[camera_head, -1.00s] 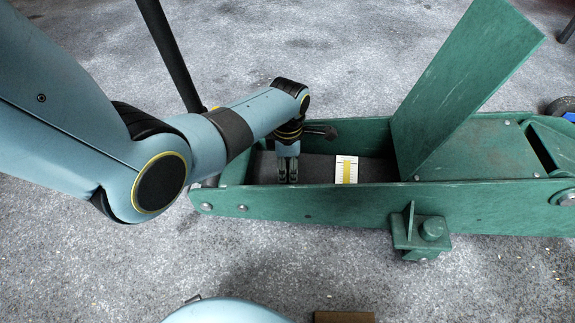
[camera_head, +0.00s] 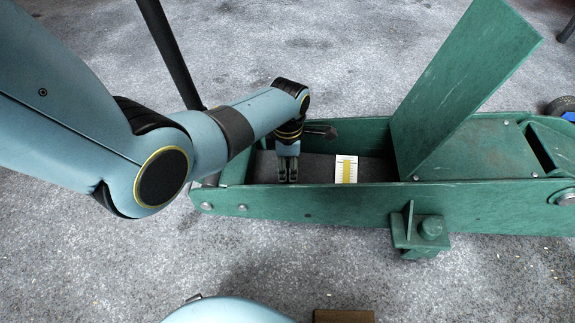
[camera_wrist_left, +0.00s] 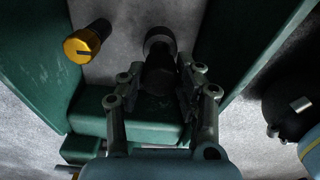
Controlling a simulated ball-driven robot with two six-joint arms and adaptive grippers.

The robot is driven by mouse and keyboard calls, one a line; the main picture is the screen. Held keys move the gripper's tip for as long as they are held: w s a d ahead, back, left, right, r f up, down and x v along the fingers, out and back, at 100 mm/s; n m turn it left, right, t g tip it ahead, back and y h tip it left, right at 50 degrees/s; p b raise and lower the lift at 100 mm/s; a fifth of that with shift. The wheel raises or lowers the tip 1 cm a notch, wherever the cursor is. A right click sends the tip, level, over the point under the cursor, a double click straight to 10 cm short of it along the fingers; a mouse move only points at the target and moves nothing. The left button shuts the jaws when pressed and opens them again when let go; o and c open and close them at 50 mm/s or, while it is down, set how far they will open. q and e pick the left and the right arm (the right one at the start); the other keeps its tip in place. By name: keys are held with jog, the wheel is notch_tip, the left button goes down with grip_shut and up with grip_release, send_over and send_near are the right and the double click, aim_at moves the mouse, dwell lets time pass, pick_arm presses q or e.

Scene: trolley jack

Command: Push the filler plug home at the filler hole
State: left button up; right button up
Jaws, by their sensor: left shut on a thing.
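The green trolley jack (camera_head: 330,207) lies across the right of the head view. My left gripper (camera_head: 288,179) points down into its open bed, and it also shows in the left wrist view (camera_wrist_left: 160,80). The gripper is shut on a dark, round piece (camera_wrist_left: 160,78), which seems to be the filler plug. A dark cylinder with a greyish rim (camera_wrist_left: 157,40) shows just beyond it. I cannot tell whether it is the filler hole's neck or part of the plug. The hole itself and how deep the plug sits are hidden. My right gripper is in neither view.
A slotted brass-coloured fitting (camera_wrist_left: 82,46) stands left of the fingers in the wrist view. The jack's green side walls rise around the gripper. A white and yellow label (camera_head: 346,170) lies right of it, and a tall green arm (camera_head: 465,85) slants up further right.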

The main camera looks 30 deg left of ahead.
aim_at(288, 176)
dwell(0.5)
pick_arm(q)
jog(key=shift+f+b, duration=0.95)
jog(key=shift+f, duration=0.85)
jog(key=o, duration=1.2)
notch_tip(288, 176, up, 12)
